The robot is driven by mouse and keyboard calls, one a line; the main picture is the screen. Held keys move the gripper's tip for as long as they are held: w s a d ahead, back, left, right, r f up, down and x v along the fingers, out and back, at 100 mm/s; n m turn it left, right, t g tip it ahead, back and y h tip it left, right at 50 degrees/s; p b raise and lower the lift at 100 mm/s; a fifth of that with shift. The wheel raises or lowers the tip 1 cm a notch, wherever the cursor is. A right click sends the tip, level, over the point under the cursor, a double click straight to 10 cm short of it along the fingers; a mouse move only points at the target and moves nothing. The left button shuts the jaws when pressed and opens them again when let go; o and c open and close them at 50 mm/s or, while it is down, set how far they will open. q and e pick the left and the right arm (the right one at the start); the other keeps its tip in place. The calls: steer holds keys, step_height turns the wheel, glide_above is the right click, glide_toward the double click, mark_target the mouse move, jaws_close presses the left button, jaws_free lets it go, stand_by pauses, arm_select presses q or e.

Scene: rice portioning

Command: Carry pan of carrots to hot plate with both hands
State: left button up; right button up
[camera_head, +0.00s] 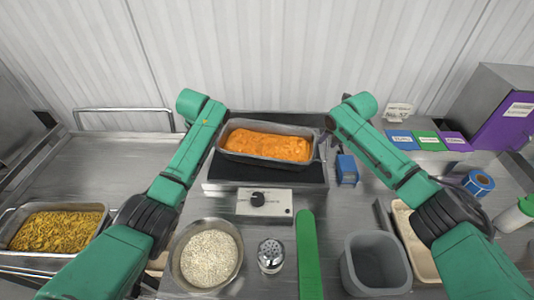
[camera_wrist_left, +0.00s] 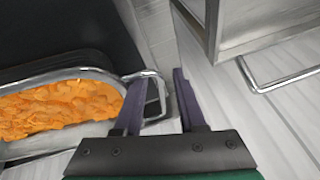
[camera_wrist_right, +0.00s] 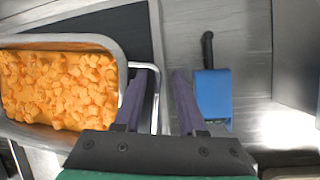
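The grey pan of carrots (camera_head: 221,146), filled with orange pieces, is over the rear part of the black hot plate (camera_head: 262,174) and looks level. The head view does not clearly show whether it touches the plate. My left gripper is at the pan's left end; its fingers (camera_wrist_left: 157,88) stand apart on either side of the wire handle (camera_wrist_left: 160,82). My right gripper is at the right end; its fingers (camera_wrist_right: 161,84) also stand apart around the other handle (camera_wrist_right: 155,48). Both grippers look open, and the fingertips are hard to see in the head view.
The hot plate's knob box (camera_head: 264,204) faces front. A blue object (camera_head: 347,170) stands close to the plate's right side. A rice bowl (camera_head: 207,254), shaker (camera_head: 271,255), green strip (camera_head: 308,256) and grey bin (camera_head: 375,262) fill the front.

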arm_select(q)
steer(key=shift+r, duration=0.2)
arm_select(e)
steer(key=shift+a, duration=0.1)
steer(key=shift+r, duration=0.1)
arm_select(q)
steer(key=v, duration=1.1)
steer(key=shift+s+r, duration=0.15)
steer(key=shift+r, duration=0.05)
arm_select(e)
steer(key=v, duration=1.1)
steer(key=shift+s+r, duration=0.2)
steer(key=shift+r, duration=0.15)
arm_select(q)
steer(key=shift+d, duration=0.15)
